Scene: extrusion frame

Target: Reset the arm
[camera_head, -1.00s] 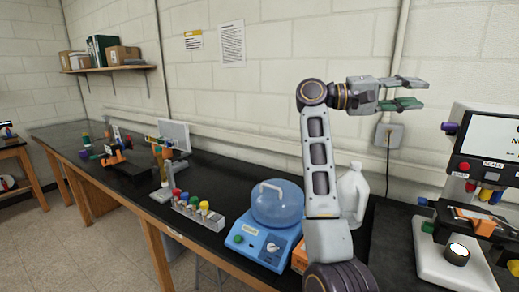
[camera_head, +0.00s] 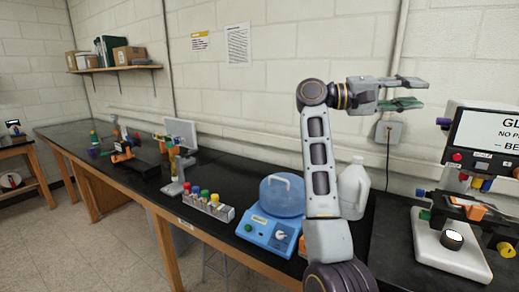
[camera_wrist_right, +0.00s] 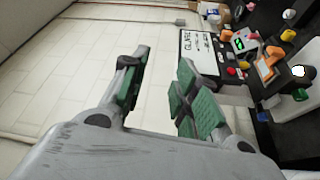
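My right arm rises in the middle of the head view, its forearm bent level to the right. My right gripper (camera_head: 412,93) is held high in front of the block wall, well above the bench. In the right wrist view its two green-padded fingers (camera_wrist_right: 158,92) stand apart with nothing between them, only wall behind. My left gripper is in neither view.
The black bench (camera_head: 120,187) runs along the wall. It holds a blue machine with a domed lid (camera_head: 283,196), a rack of coloured-cap tubes (camera_head: 207,204), a white jug (camera_head: 354,188) and a microscope-like device (camera_head: 450,242). A sign panel (camera_head: 487,133) stands at right. A shelf with boxes (camera_head: 118,68) hangs far left.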

